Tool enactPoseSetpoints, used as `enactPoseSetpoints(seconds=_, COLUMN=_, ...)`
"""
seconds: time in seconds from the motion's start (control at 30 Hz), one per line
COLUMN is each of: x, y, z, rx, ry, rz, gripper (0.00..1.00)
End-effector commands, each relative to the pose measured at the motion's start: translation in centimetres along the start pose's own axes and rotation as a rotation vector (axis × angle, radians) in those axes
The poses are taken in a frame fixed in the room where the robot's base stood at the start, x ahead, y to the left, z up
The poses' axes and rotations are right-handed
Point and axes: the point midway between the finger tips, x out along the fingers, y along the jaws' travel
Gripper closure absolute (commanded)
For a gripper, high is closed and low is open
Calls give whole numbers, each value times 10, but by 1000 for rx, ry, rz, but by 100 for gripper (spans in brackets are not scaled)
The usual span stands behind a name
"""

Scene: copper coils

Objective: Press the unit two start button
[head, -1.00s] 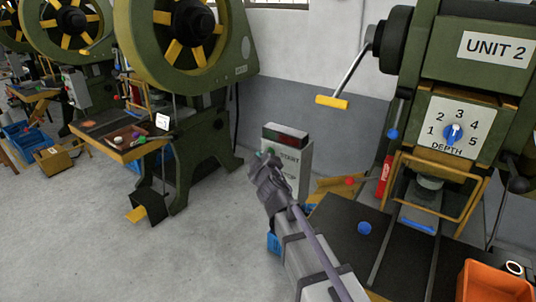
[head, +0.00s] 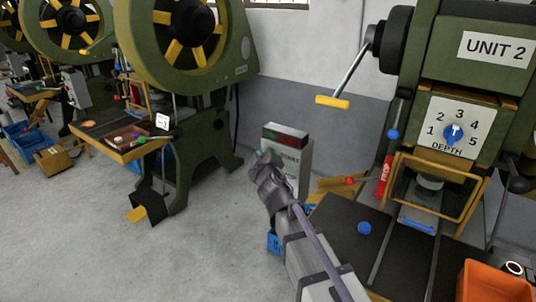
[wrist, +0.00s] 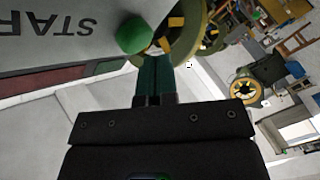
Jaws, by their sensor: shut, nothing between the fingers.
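A grey control box (head: 299,158) with a dark red display on top stands on the floor side of the Unit 2 press (head: 480,75). Its START lettering is partly covered by my gripper (head: 266,160) in the head view. In the wrist view the box face (wrist: 60,40) shows upside-down START lettering and a round green button (wrist: 135,33). My gripper (wrist: 154,60) is shut and empty, its dark green fingertips close beside the button's lower right edge in that view. I cannot tell whether they touch it. The lower part of the box front is hidden behind my arm.
The Unit 2 press has a depth dial (head: 454,134), a lever with a yellow handle (head: 332,102) and a dark table (head: 340,232). An orange bin (head: 484,284) is at the lower right. Another green press (head: 185,75) stands left. Grey floor between is clear.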

Motion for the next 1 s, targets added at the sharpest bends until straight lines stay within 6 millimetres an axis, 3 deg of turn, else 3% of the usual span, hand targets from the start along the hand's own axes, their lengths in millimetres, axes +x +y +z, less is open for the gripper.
enactPoseSetpoints(seconds=1.0, x=8, y=6, z=6, rx=-1, ry=-1, rz=0, gripper=100)
